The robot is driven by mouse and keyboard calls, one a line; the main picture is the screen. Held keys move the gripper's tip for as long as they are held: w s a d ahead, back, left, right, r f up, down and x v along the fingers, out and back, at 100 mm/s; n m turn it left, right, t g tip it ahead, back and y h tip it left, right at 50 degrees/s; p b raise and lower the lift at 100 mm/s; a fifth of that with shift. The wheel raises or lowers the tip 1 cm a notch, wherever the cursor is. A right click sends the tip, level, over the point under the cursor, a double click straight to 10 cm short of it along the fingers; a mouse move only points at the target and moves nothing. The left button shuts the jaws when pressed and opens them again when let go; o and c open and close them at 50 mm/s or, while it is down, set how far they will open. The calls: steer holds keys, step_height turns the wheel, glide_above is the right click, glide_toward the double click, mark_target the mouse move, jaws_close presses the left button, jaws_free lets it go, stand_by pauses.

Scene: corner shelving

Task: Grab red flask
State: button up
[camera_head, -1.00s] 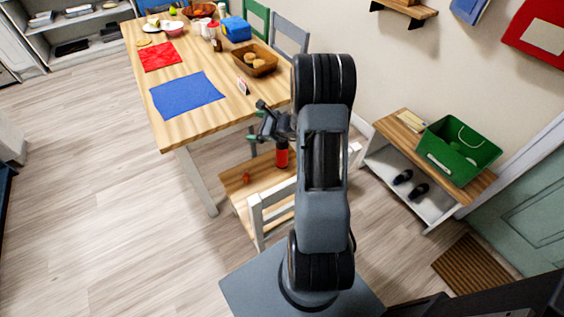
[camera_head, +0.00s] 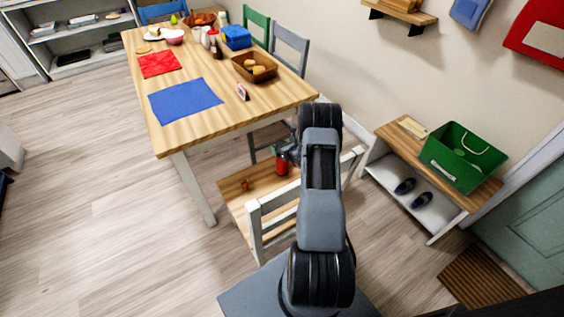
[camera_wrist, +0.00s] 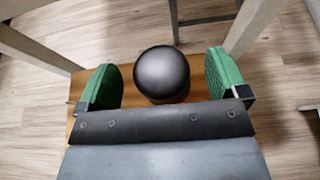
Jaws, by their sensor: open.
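The red flask (camera_head: 282,166) stands upright on the seat of the white wooden chair (camera_head: 253,211), below the table's front edge. Its dark rounded cap (camera_wrist: 163,73) shows from above in the wrist view, and most of its red body is hidden beneath the cap. My gripper (camera_wrist: 164,80) is open, with one green pad to the left of the flask and one to the right. There is a gap on both sides, and the flask sits a little nearer the middle than either pad. In the head view the gripper (camera_head: 287,150) is at the flask's upper part, partly hidden by my arm.
The chair's white backrest (camera_head: 268,207) rises on the near side. The wooden table (camera_head: 200,122) stands behind. A low shoe bench (camera_head: 393,134) is at right. Floor at left is clear.

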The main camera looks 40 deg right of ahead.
steer(key=shift+w+f, duration=0.25)
steer(key=shift+w, duration=0.35)
steer(key=c, duration=1.5)
